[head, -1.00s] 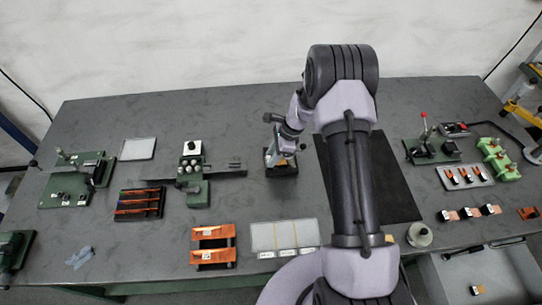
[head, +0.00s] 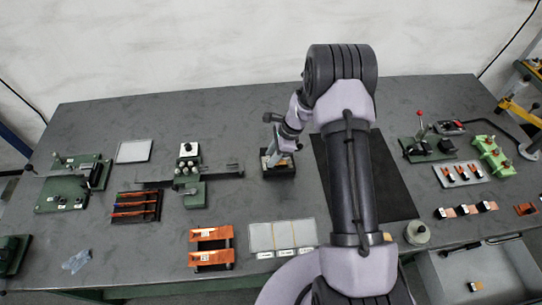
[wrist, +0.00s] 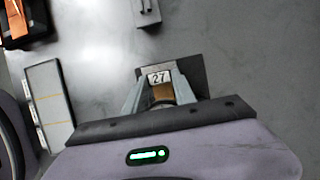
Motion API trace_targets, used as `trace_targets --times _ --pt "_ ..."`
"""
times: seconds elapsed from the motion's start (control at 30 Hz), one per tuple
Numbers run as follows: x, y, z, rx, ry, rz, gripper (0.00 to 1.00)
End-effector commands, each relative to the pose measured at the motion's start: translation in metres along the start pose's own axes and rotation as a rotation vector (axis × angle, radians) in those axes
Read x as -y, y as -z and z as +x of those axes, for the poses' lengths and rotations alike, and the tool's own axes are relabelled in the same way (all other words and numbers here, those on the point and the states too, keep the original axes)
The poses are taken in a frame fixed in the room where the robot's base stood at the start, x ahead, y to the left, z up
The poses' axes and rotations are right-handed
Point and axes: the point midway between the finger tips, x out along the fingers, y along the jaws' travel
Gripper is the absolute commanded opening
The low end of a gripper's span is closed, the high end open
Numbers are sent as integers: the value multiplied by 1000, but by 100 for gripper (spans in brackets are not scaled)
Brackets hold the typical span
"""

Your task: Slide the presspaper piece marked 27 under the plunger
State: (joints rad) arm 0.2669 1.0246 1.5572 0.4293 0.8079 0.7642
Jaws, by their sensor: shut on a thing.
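My gripper (wrist: 161,92) is shut on the piece marked 27 (wrist: 159,76). A white label with "27" and a brown part below it show between the two fingers in the wrist view. A dark plate (wrist: 190,75) lies just behind and beside the piece; I cannot tell whether they touch. In the head view my gripper (head: 277,157) is low, at a small black holder (head: 280,172) left of the black mat, and the piece is too small to read. I cannot tell for sure which fixture has the plunger; a green fixture with a long slide (head: 194,190) stands left of my gripper.
Orange racks (head: 212,259) and a tray of pale panels (head: 259,236) lie toward the front. Another green fixture (head: 55,191) stands far left. At the right are the black mat (head: 398,190), a lever device (head: 425,150) and an open drawer (head: 510,270). The table between holder and slide is clear.

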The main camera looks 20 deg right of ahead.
Motion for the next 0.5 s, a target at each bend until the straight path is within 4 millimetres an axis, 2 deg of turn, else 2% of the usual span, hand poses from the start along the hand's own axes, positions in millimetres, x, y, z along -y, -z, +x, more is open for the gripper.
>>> trace_targets --times 0.17,0.2,0.23,0.5 --pt "0 1 0 -1 1 0 0" --pt "0 1 0 -1 1 0 36" --pt "0 1 0 -1 1 0 39" --pt "0 1 0 -1 1 0 39"
